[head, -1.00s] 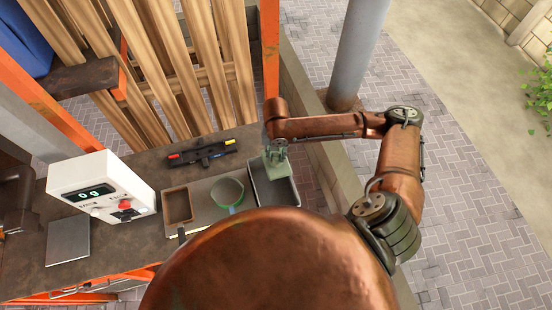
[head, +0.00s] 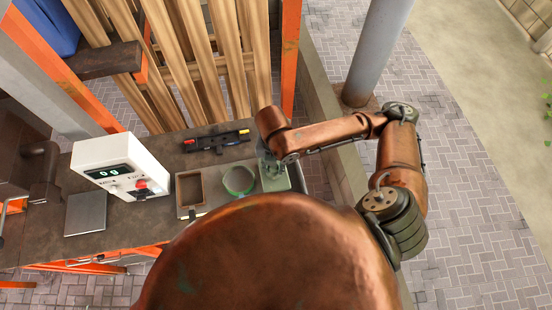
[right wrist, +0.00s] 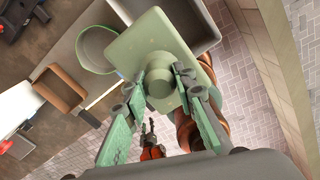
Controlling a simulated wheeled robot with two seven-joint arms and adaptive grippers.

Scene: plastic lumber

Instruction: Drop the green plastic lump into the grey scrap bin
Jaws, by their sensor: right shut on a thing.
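My right gripper (right wrist: 166,84) is shut on the knob of a pale green plastic lump (right wrist: 150,45), a squarish block with a flat plate. In the head view the lump (head: 275,181) hangs under my right gripper (head: 271,160), over the right end of the bench. The grey scrap bin (right wrist: 207,13) shows behind the lump in the right wrist view, and the lump covers part of it. In the head view the lump and gripper hide most of the bin (head: 298,178). I cannot tell the height between lump and bin.
A green-rimmed round container (head: 239,180) stands just left of the lump, with a brown rectangular frame (head: 190,190) beyond it. A white scale display (head: 115,165) and a black tool (head: 216,141) are on the bench. Paved floor lies to the right.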

